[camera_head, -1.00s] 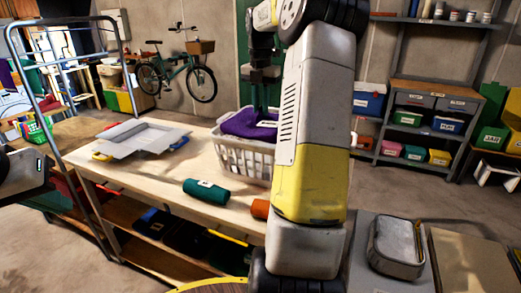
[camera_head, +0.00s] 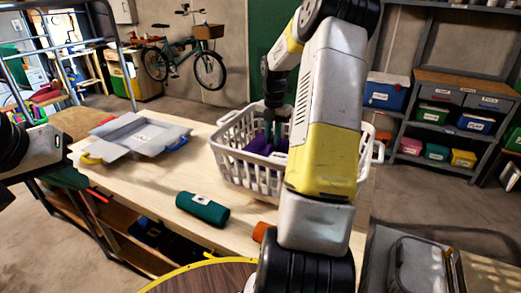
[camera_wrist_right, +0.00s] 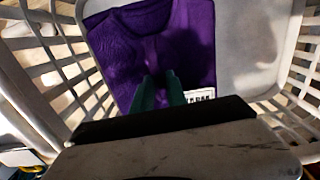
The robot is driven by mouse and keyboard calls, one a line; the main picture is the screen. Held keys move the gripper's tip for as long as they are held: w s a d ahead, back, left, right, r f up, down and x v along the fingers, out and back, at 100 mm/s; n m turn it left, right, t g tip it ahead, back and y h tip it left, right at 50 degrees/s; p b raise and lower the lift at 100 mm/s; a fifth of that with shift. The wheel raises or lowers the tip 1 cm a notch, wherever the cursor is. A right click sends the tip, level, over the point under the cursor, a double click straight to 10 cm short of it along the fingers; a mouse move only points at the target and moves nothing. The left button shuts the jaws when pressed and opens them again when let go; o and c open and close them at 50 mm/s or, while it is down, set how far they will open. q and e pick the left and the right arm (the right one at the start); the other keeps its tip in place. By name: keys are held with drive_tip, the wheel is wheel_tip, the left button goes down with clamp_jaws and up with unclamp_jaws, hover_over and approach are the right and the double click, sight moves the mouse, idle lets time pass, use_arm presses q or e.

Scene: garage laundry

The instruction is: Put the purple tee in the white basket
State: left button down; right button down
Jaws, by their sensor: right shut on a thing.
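The purple tee (camera_head: 252,142) is down inside the white basket (camera_head: 238,179), below its rim. In the right wrist view the tee (camera_wrist_right: 195,35) lies spread over the basket floor, with a white label on it. My right gripper (camera_head: 274,135) reaches down into the basket. Its teal fingers (camera_wrist_right: 161,92) are close together and shut on the tee's near part. The arm hides the basket's right side in the head view. My left gripper (camera_head: 35,152) is partly in view at the left edge, away from the basket; its fingers cannot be made out.
The basket stands on a wooden table (camera_head: 150,200). A green rolled cloth (camera_head: 203,208) lies in front of it, and an orange item (camera_head: 260,232) is partly hidden by my arm. A grey folding crate (camera_head: 140,135) lies to the left. A metal tin (camera_head: 418,265) is at lower right.

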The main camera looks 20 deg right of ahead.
sight(272, 152)
drive_tip(key=shift+f, duration=3)
drive_tip(key=shift+f, duration=0.15)
drive_tip(key=c, duration=1.3)
unclamp_jaws()
drive_tip(key=shift+c, duration=0.2)
